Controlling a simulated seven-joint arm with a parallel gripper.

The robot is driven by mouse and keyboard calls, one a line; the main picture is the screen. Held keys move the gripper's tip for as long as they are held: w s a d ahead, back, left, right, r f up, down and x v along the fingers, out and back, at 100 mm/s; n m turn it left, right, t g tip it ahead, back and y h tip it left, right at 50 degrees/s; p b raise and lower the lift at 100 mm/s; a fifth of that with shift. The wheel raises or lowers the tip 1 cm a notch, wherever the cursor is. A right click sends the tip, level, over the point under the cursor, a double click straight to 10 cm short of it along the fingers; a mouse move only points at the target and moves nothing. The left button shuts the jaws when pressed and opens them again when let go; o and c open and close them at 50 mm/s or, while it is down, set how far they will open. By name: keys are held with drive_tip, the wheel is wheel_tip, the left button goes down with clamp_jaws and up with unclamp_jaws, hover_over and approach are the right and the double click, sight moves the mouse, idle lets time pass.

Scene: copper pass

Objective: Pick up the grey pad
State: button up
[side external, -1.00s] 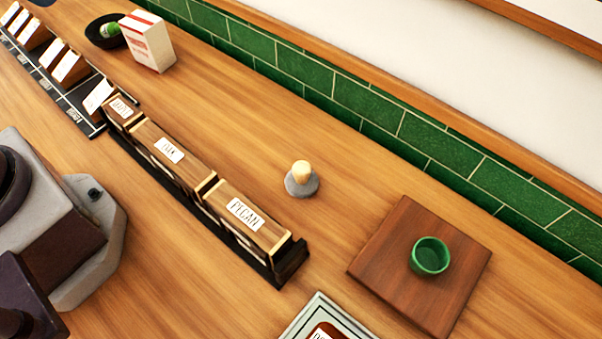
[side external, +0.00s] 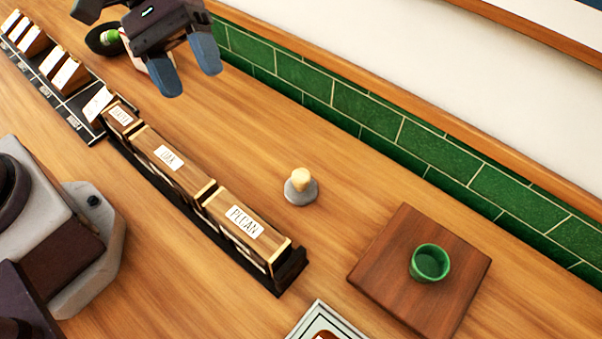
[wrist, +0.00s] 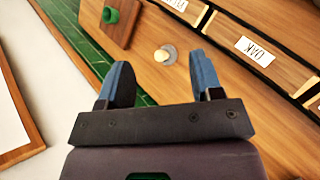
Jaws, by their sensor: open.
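The grey pad (side external: 298,198) is a small round disc on the wooden counter, right of the labelled boxes. A cream, rounded knob (side external: 302,178) stands on its middle; I cannot tell whether they are one piece. In the wrist view the pad (wrist: 172,52) and its knob (wrist: 161,56) show beyond my fingertips. My gripper (side external: 187,72) is open with nothing between its blue fingers. It is in the air at the upper left of the side view, well away from the pad; it also shows in the wrist view (wrist: 162,75).
A black rack holds wooden boxes labelled PECAN (side external: 245,222) and OAK (side external: 168,158). A green cup (side external: 429,263) stands on a brown board (side external: 385,265). A green tiled wall (side external: 340,108) runs along the back. The counter around the pad is clear.

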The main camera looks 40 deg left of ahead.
drive_tip(key=w+d+f+n+t+h, duration=0.1)
drive_tip(key=w+d+f+n+h, duration=0.1)
drive_tip(key=w+f+n+h, duration=0.25)
drive_tip(key=w+d+f+n+t+h, duration=0.25)
drive_tip(key=f+n+h, duration=0.2)
drive_tip(key=f, duration=0.25)
drive_tip(key=n, duration=0.1)
approach(301, 174)
drive_tip(key=shift+s+d+f, duration=0.1)
drive_tip(key=shift+d+f, duration=0.1)
drive_tip(key=shift+d, duration=4.8)
drive_tip(key=shift+r, duration=0.1)
drive_tip(key=c, duration=1)
